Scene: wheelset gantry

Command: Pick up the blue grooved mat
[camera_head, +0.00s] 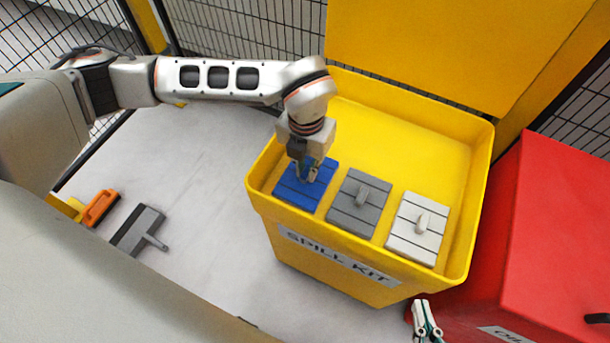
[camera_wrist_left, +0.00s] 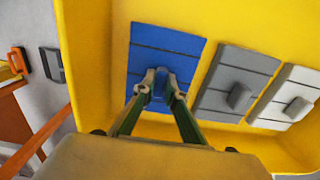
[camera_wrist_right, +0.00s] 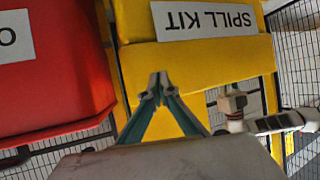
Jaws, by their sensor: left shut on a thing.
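The blue grooved mat (camera_head: 297,192) lies in the yellow spill kit bin, leftmost in a row of three mats. In the left wrist view the blue mat (camera_wrist_left: 165,48) shows its grooves, and its handle is mostly hidden between my fingers. My left gripper (camera_head: 309,176) points down over the mat and is shut on its handle; its fingertips (camera_wrist_left: 159,86) show on both sides of it. My right gripper (camera_head: 424,318) is low in front of the bin, away from the mats. In the right wrist view its fingertips (camera_wrist_right: 159,82) are together with nothing between them.
A grey mat (camera_head: 352,215) and a white mat (camera_head: 406,245), each with a handle, lie beside the blue one in the yellow bin (camera_head: 262,200). A red box (camera_head: 560,220) stands at right. A grey squeegee-like tool (camera_head: 137,231) and an orange-handled item (camera_head: 101,208) lie on the floor at left.

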